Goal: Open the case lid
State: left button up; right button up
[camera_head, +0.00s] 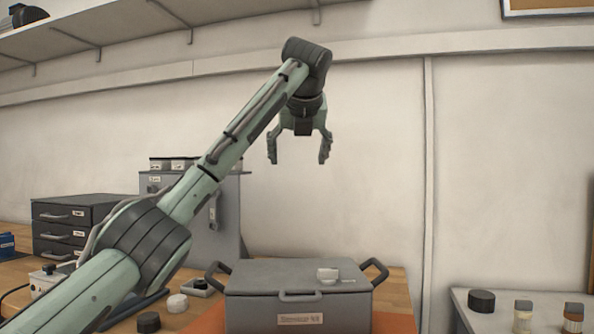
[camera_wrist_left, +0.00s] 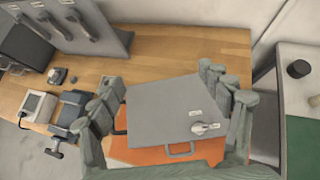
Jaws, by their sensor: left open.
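The grey case (camera_head: 295,308) stands on an orange mat at the front centre of the bench, its lid (camera_head: 265,275) shut. It has dark side handles, a front handle and a front label. A small light-coloured latch or knob (camera_head: 328,274) sits on the lid. My left gripper (camera_head: 299,160) hangs pointing down, open and empty, well above the case. In the left wrist view the lid (camera_wrist_left: 160,108) shows between and below the open fingers (camera_wrist_left: 168,110). My right gripper is in neither view.
A dark drawer unit (camera_head: 72,226) and a grey cabinet (camera_head: 228,215) stand at the back left. Small round items (camera_head: 148,322) lie left of the case. A separate table (camera_head: 540,297) at right holds a black disc (camera_head: 481,300) and small jars. A shelf runs above.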

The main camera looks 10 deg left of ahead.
pick_arm(q)
jog(key=v, duration=0.5)
jog(key=x, duration=1.2)
dwell(0.3)
jog(key=shift+s+f, duration=0.1)
